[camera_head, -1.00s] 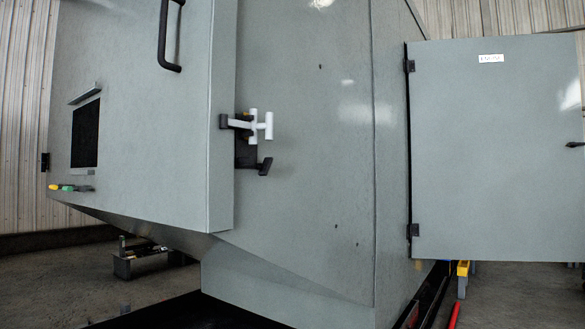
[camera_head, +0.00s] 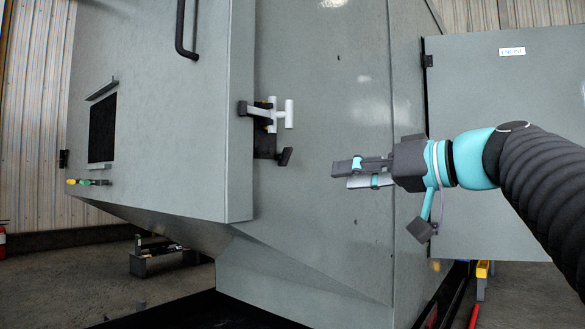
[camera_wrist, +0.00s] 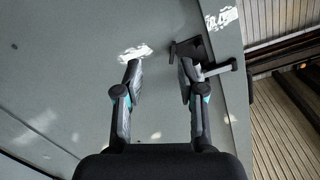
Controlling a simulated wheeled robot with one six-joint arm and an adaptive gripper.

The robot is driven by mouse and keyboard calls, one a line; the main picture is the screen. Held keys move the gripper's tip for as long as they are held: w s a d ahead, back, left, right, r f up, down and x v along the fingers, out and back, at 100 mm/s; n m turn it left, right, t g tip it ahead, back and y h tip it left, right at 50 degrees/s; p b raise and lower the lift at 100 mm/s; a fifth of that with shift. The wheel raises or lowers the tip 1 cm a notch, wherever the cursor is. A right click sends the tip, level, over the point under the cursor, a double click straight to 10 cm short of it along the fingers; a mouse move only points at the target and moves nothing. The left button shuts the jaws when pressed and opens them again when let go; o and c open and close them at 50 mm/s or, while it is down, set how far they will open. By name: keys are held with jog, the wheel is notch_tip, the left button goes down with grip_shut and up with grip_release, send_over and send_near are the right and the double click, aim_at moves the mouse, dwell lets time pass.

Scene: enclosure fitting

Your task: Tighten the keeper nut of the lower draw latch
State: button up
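The draw latch (camera_head: 264,146) sits at the edge of the large grey door, with a dark body, a pale T-shaped handle (camera_head: 284,114) and a short black lever (camera_head: 284,157) below. I cannot make out the keeper nut. My gripper (camera_head: 345,174) is to the right of the latch, pointing left towards it, with a clear gap between them. In the wrist view the two fingers (camera_wrist: 160,62) are spread apart with nothing held. A dark fitting (camera_wrist: 187,47) with a projecting bar (camera_wrist: 218,69) shows beyond the right finger, which partly covers it.
The grey enclosure (camera_head: 330,215) fills the middle. A side door (camera_head: 500,150) stands open at the right, behind my arm. A black handle (camera_head: 182,30) is on the large door's upper part. The space between gripper and latch is clear.

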aim_at(289, 157)
jog(key=shift+n+y, duration=0.6)
jog(key=w+a+r, duration=0.1)
jog(key=w+a, duration=0.1)
jog(key=a, duration=0.1)
jog(key=w+a+r+p, duration=0.1)
jog(key=w+a, duration=0.2)
jog(key=a, duration=0.1)
jog(key=w+a+r+p, duration=0.1)
jog(key=w+a, duration=0.2)
jog(key=shift+w+a+r, duration=0.2)
jog(key=shift+w+r, duration=0.05)
grip_shut()
